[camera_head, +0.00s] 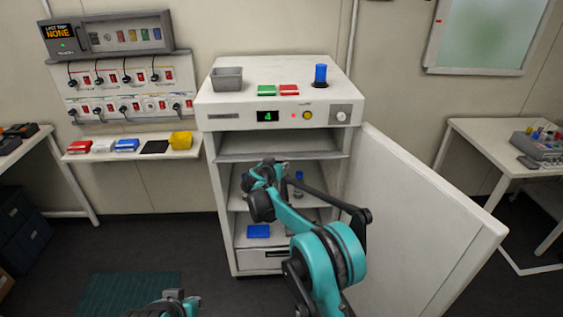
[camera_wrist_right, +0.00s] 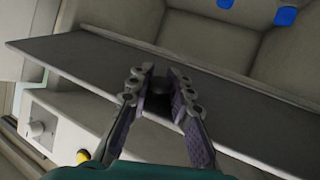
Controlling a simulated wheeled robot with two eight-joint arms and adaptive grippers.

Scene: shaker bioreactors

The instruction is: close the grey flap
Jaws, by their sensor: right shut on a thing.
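The grey flap (camera_head: 282,146) is a flat panel across the top of the cabinet opening, under the control panel. In the right wrist view the flap (camera_wrist_right: 75,60) runs slantwise as a wide dark grey plate. My right gripper (camera_wrist_right: 158,84) is shut on a small dark rounded part at the flap, which looks like its knob. The fingers hide much of this part. In the head view my right gripper (camera_head: 265,168) is just below the flap's front edge, and its fingertips are hard to make out. My left gripper is not clearly in view; only part of that arm shows.
The white cabinet (camera_head: 225,108) has its large door (camera_head: 415,220) swung open to the right. A blue box (camera_head: 258,231) and a blue-capped bottle (camera_head: 299,178) stand on inner shelves. A grey bin (camera_head: 227,79) and a blue bottle (camera_head: 320,77) stand on top.

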